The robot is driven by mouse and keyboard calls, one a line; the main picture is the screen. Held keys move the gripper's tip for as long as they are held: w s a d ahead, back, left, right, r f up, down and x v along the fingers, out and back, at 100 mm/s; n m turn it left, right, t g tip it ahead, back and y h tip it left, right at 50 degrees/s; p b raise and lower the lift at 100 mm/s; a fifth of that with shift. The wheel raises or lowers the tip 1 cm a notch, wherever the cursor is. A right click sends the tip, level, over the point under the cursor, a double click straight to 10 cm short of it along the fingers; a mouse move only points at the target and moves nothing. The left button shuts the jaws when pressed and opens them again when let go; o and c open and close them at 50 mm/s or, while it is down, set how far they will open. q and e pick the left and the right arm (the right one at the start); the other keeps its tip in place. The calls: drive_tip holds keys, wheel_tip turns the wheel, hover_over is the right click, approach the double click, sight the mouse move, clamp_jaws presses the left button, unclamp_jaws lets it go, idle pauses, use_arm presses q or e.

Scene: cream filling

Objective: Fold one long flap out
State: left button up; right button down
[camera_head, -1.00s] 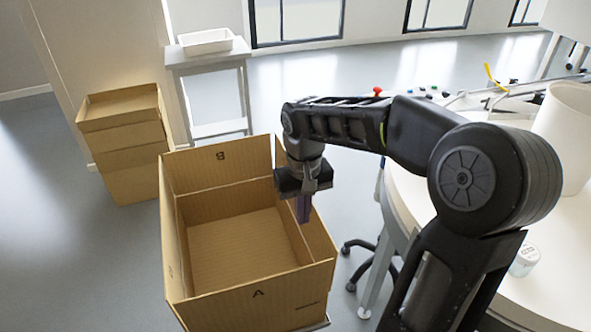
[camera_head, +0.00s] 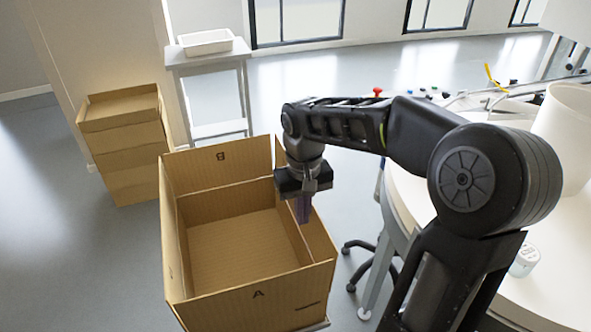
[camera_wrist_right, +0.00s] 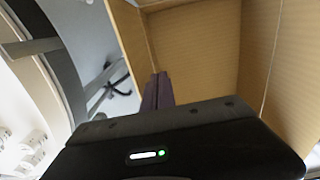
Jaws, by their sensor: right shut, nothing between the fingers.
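The open cardboard box (camera_head: 232,252) stands in the lower middle of the head view, empty inside. Its flaps stand up around the opening: the one marked B (camera_head: 215,165) at the back, the one marked A (camera_head: 250,301) at the front, and a long flap on the left (camera_head: 170,220) and on the right (camera_head: 318,240). My right gripper (camera_head: 304,212) is shut and empty, pointing down at the inner side of the right long flap. Its purple fingers also show against cardboard in the wrist view (camera_wrist_right: 158,90). I cannot tell whether they touch the flap. My left gripper is out of view.
A white round table (camera_head: 405,215) with a chair base (camera_head: 362,262) under it is right of the box. Stacked cartons (camera_head: 125,150) stand at the back left. A small stand (camera_head: 208,58) holds a white tray (camera_head: 206,42). The floor left of the box is clear.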

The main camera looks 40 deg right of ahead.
idle(0.6)
wheel_tip(320, 180, down, 3)
drive_tip(key=shift+f+b, duration=0.2)
drive_tip(key=shift+b, duration=1)
drive_tip(key=shift+d, duration=0.1)
drive_tip(key=shift+s+d+r, duration=0.1)
drive_tip(key=shift+s+d, duration=0.1)
drive_tip(key=shift+d, duration=0.3)
drive_tip(key=shift+s+d+r, duration=0.1)
drive_tip(key=shift+s+d, duration=0.05)
drive_tip(key=shift+d, duration=0.35)
drive_tip(key=shift+d+f, duration=0.1)
drive_tip(key=shift+d, duration=0.05)
drive_tip(key=shift+s+d+f, duration=0.1)
drive_tip(key=shift+s+d, duration=0.1)
drive_tip(key=shift+d, duration=0.3)
drive_tip(key=shift+s+d, duration=0.15)
drive_tip(key=shift+d, duration=0.3)
